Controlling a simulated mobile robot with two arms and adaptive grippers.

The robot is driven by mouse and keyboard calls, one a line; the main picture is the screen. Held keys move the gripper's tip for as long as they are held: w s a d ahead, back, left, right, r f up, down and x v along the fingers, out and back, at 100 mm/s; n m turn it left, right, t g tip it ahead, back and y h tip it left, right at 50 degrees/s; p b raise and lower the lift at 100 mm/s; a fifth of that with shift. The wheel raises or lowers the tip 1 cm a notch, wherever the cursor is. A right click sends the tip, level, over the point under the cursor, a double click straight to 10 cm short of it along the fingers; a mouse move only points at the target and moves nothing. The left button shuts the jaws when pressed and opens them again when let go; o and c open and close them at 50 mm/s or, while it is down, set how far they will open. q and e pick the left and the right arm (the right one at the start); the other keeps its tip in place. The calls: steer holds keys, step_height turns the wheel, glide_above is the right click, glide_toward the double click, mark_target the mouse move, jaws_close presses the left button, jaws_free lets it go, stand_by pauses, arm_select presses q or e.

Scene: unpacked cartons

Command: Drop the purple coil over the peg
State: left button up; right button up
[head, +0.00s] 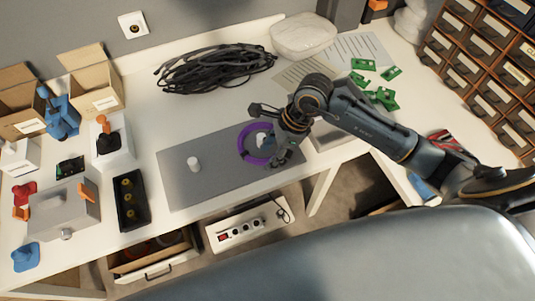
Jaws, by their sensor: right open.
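The purple coil (243,144) is a ring on the right part of the grey mat (217,185). A small pale upright piece (262,138) shows inside the ring, partly covered by my gripper; I cannot tell whether it is a peg. A short white cylindrical peg (193,164) stands on the mat to the left, with nothing around it. My right gripper (267,137) is open over the right side of the coil, one finger beyond it and one nearer. I cannot tell whether it touches the coil. My left gripper is out of view.
A black cable bundle (215,69) lies behind the mat. Green circuit boards (386,98) lie to the right. A black tray (131,199) and a grey box (64,212) stand to the left. The mat between coil and white peg is clear.

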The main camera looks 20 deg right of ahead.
steer(key=v, duration=1)
steer(key=shift+d+r, duration=0.15)
steer(key=shift+r, duration=0.05)
